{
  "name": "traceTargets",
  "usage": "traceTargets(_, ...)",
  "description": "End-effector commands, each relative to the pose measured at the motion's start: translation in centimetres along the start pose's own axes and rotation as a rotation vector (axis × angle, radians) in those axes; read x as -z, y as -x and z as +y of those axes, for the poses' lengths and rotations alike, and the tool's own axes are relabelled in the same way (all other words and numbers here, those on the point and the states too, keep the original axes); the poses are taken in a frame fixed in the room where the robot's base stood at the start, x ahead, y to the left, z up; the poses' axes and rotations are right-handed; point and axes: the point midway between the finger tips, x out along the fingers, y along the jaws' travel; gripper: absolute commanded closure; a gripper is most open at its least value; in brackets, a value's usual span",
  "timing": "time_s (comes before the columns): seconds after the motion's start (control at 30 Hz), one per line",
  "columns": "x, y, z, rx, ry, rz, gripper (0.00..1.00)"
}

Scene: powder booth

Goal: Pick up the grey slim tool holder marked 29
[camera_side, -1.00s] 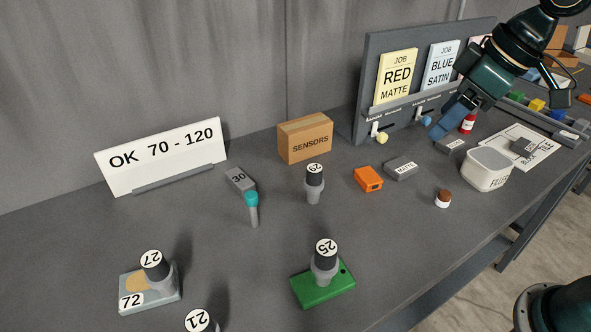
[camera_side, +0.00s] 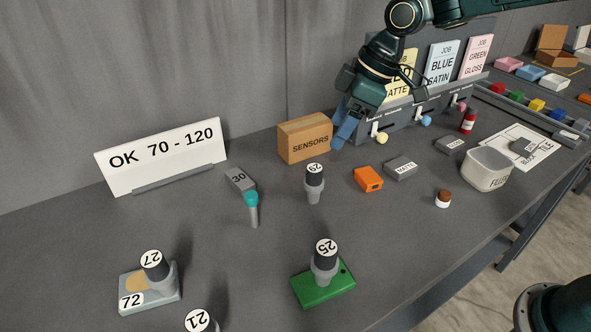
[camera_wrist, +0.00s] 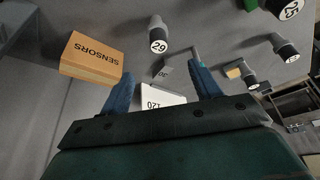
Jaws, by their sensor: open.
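The slim tool holder marked 29 (camera_side: 314,184) stands upright on the grey table, with a black top, a white number disc and a grey lower body. It also shows in the wrist view (camera_wrist: 158,35), above and between my fingertips in the picture. My gripper (camera_side: 343,130) is open and empty. In the side view it hangs above the table, up and to the right of the holder, just right of the sensors box. In the wrist view my two blue fingers (camera_wrist: 163,82) are spread apart, with nothing between them touching.
The sensors box (camera_side: 305,138) stands behind the holder. An orange block (camera_side: 368,179) lies to its right, a teal-topped tool (camera_side: 252,210) and a block marked 30 (camera_side: 240,180) to its left. A holder marked 25 (camera_side: 325,264) stands on a green base in front. Table around 29 is clear.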

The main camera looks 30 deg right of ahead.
Motion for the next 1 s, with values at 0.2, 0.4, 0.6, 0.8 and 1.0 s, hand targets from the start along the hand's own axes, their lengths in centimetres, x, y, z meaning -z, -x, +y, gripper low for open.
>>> traceTargets(0.2, 0.0, -0.6, -0.1, 0.002, -0.001, -0.002, 0.37)
traceTargets(0.4, -0.1, -2.7, -0.1, 0.003, -0.002, -0.003, 0.37)
traceTargets(0.6, -0.1, -5.8, -0.1, 0.003, 0.000, -0.003, 0.37)
traceTargets(0.8, -0.1, -8.0, 0.0, 0.002, -0.002, -0.002, 0.37)
traceTargets(1.0, -0.1, -8.6, 0.0, 0.000, -0.002, -0.001, 0.37)
